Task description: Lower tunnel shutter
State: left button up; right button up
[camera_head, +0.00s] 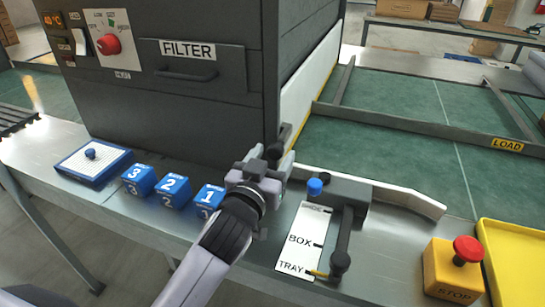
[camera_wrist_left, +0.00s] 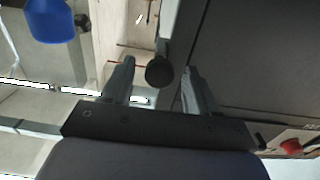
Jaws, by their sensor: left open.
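The dark grey tunnel housing (camera_head: 200,115) stands across the back left, with a FILTER drawer on its front. A pale panel with a yellow edge (camera_head: 312,85) shows at its right side; I cannot tell whether it is the shutter. My left gripper (camera_head: 272,158) is open near the housing's lower right corner. A dark round knob (camera_wrist_left: 159,71) shows between its fingers in the left wrist view, and what seems the same dark knob (camera_head: 284,133) stands by the fingertips in the head view. I cannot tell whether the fingers touch it. My right gripper is out of view.
Blue numbered blocks (camera_head: 171,190) stand left of my gripper. The green LOAD belt (camera_head: 405,155) lies behind.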

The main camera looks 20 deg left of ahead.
pick_arm(q)
jog(key=s, duration=0.6)
jog(key=shift+s, duration=0.4)
jog(key=shift+a, duration=0.1)
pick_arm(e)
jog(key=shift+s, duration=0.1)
